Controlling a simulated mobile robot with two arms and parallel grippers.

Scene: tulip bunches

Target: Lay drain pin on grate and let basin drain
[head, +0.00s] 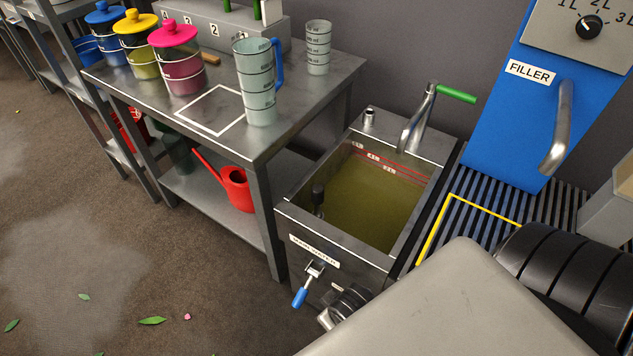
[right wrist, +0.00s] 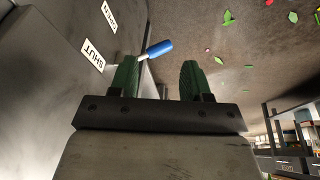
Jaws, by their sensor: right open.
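The metal basin (head: 398,278) holds murky yellow-green water. A dark upright piece (head: 318,196) stands inside its left wall; I cannot tell whether it is the drain pin. A blue-handled valve (head: 300,297) sits on the basin's front, its handle pointing down. The blue handle (right wrist: 158,49) also shows in the right wrist view beside the "SHUT" label (right wrist: 93,55). My right gripper (right wrist: 157,75) is open and empty, green fingers apart, with the handle beyond its fingertips. The slatted grate (head: 484,222) lies right of the basin. My left gripper is out of view.
A steel table (head: 300,105) left of the basin holds a measuring jug (head: 258,90) and lidded canisters. A red watering can (head: 237,187) is on its lower shelf. A blue filler (head: 505,115) stands behind the grate. My arm covers the lower right.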

